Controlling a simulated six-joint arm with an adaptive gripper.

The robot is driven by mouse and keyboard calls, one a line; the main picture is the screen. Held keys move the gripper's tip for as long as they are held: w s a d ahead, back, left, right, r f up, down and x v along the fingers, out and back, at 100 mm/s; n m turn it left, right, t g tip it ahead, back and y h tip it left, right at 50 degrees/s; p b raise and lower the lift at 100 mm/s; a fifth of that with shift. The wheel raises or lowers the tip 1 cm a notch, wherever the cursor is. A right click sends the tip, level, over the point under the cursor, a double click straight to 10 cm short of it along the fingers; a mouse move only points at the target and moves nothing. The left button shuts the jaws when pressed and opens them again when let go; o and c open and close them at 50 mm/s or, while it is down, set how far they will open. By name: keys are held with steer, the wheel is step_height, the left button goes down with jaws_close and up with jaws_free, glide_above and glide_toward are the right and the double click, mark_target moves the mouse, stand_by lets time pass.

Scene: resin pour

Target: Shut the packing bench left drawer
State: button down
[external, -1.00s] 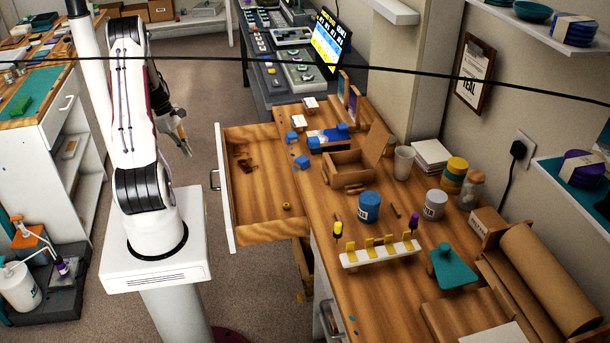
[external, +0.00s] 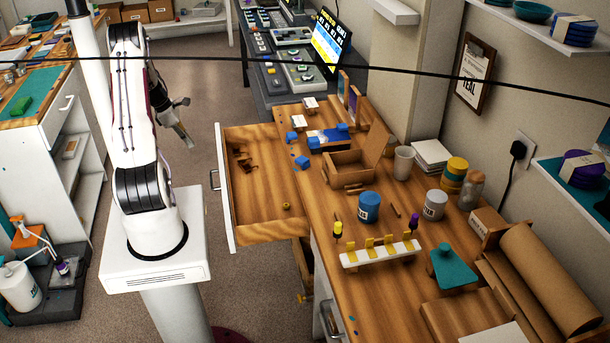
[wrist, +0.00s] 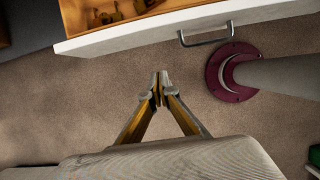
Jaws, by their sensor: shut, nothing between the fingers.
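The packing bench (external: 375,290) has its left drawer (external: 262,190) pulled far out toward my arm. The drawer has a wooden inside, a white front and a metal handle (external: 214,180). In the wrist view my gripper (wrist: 159,82) points toward the drawer front (wrist: 180,28), with bare floor between. The drawer handle (wrist: 207,36) shows there up and right of the fingertips.
A maroon round foot with a grey post (wrist: 232,72) stands right of the fingertips in the wrist view. The bench top holds a wooden box (external: 348,168), a blue tub (external: 369,207) and a white rack (external: 380,251). A dark cable crosses the external view.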

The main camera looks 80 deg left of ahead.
steer(key=w+f, duration=0.7)
steer(key=f, duration=0.2)
steer(key=shift+w+f, duration=0.15)
steer(key=shift+w, duration=0.2)
stand_by(0.4)
steer(key=shift+w, duration=0.15)
glide_above(281, 163)
steer(key=shift+s+a, duration=0.1)
steer(key=shift+s, duration=0.3)
steer(key=shift+w, duration=0.4)
